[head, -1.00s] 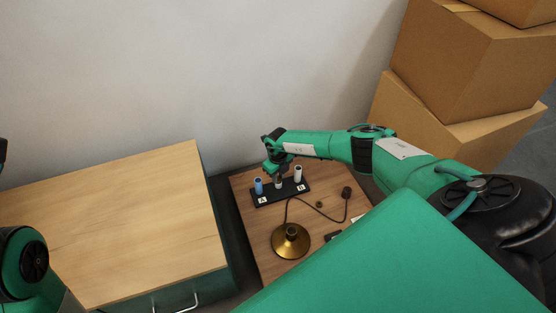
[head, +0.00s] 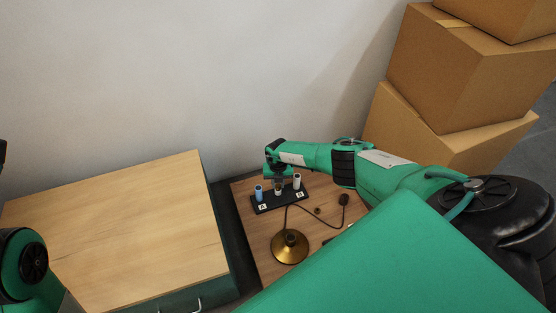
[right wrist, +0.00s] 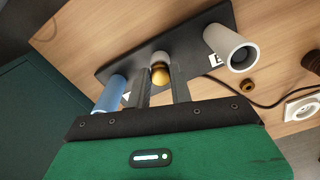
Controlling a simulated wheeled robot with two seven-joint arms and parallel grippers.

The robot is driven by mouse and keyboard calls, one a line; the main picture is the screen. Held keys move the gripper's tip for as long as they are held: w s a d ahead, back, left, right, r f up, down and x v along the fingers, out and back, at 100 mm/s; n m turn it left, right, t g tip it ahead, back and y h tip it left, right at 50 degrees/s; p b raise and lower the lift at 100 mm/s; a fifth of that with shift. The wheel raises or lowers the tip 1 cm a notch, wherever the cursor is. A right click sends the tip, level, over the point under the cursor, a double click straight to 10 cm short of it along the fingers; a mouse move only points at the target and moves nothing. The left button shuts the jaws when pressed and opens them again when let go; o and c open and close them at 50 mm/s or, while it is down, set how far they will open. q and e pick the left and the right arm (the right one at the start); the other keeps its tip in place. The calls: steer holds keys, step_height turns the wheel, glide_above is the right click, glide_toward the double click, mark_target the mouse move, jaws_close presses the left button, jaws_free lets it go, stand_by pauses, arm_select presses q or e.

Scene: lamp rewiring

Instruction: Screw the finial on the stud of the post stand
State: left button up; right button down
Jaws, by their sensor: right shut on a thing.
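The post stand is a black base (head: 266,206) near the back of the small table, with a blue post (head: 259,192) on the left and a white post (head: 297,181) on the right. Both also show in the right wrist view, blue (right wrist: 110,94) and white (right wrist: 229,47). A short pale middle post (right wrist: 158,57) stands between them. My right gripper (right wrist: 160,90) is shut on the brass, ball-shaped finial (right wrist: 160,75), over the middle post. The finial hides the stud, so I cannot tell whether they touch. My left gripper is out of view.
A brass lamp base (head: 290,247) with a dark cord stands in front of the stand. A small brass piece (right wrist: 248,85) lies beside the white post. A light wooden cabinet (head: 110,230) is on the left, cardboard boxes (head: 460,75) at the right, and a wall behind.

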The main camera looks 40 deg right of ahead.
steer(key=shift+r+m+p, duration=0.2)
steer(key=shift+m+p, duration=0.45)
steer(key=shift+m, duration=0.55)
steer(key=m+p, duration=0.1)
steer(key=m, duration=0.1)
steer(key=shift+f+m, duration=0.1)
steer(key=shift+m, duration=0.3)
steer(key=m, duration=0.2)
steer(key=shift+s+d+f+m, duration=0.1)
steer(key=shift+f+m, duration=0.05)
steer(key=shift+m, duration=0.15)
steer(key=shift+m+p, duration=0.3)
steer(key=shift+m, duration=0.5)
steer(key=m, duration=0.3)
steer(key=shift+m, duration=0.3)
steer(key=c, duration=1.2)
jaws_free()
steer(key=shift+o, duration=0.2)
